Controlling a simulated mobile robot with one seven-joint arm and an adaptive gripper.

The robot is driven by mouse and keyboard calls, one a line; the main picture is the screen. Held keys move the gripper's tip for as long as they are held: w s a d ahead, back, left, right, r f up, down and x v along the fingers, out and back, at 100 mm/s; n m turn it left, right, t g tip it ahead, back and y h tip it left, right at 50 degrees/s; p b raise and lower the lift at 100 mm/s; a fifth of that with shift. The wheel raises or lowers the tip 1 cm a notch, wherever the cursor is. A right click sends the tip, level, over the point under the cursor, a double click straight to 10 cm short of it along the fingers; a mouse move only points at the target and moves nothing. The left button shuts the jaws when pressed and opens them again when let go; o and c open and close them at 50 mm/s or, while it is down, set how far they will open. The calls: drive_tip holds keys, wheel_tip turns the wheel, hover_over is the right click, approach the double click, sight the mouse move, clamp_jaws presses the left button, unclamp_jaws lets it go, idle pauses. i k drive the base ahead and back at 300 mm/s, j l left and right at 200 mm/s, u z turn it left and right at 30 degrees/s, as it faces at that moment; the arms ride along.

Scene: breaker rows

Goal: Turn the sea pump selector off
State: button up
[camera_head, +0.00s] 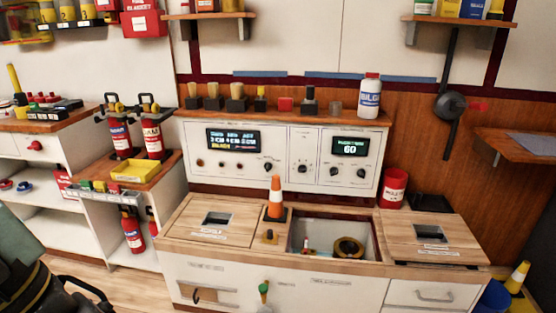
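A white control panel (286,142) stands at the back of the wooden-topped counter. It carries a wide lit display (232,140) on the left and a smaller display (351,146) reading 60 on the right. Black rotary knobs sit below and between them: one right of the wide display (268,167), one in the middle section (302,169), and two under the smaller display (333,171). Their labels are too small to read, so I cannot tell which is the sea pump selector or where each points. My gripper is not in view.
An orange cone (276,198) stands on the counter in front of the panel. An open bin (375,246) holds a round yellow-and-black item. A red can (394,188) stands right of the panel. Fire extinguishers (152,138) stand left. A dark bag-like object (30,275) fills the lower left.

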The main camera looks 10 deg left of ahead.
sight(334, 171)
drive_tip(key=i+l, duration=0.15)
drive_tip(key=i, duration=0.4)
drive_tip(key=i+l, duration=0.2)
drive_tip(key=i, duration=0.3)
